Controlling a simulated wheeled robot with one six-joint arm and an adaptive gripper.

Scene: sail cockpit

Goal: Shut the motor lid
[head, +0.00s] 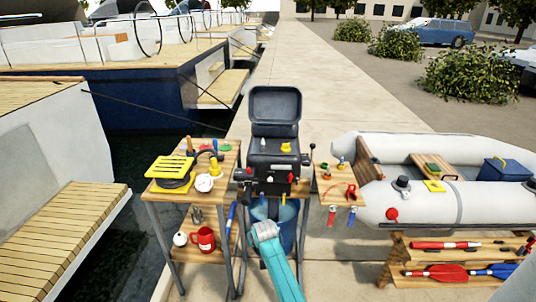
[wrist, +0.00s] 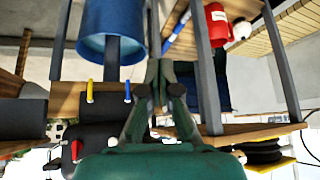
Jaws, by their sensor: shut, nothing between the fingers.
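The dark grey motor (head: 272,165) stands mid-picture in the head view, between two wooden side shelves. Its lid (head: 275,108) is open and stands up at the back. A yellow part (head: 286,147) shows in the opened top. My gripper (wrist: 158,68) is shut and empty in the wrist view, which is upside down. It is apart from the motor and in front of its lower part. The motor's dark front (wrist: 100,138) shows beside it there. The lid cannot be made out in the wrist view. My gripper's fingers cannot be made out in the head view.
A blue bucket (head: 285,222) stands under the motor. The left shelf (head: 222,160) holds a yellow slatted item (head: 170,168) and a red mug (head: 205,239) below. The right shelf (head: 340,190) holds small tools. A grey inflatable boat (head: 460,205) lies at right. Pavement behind is clear.

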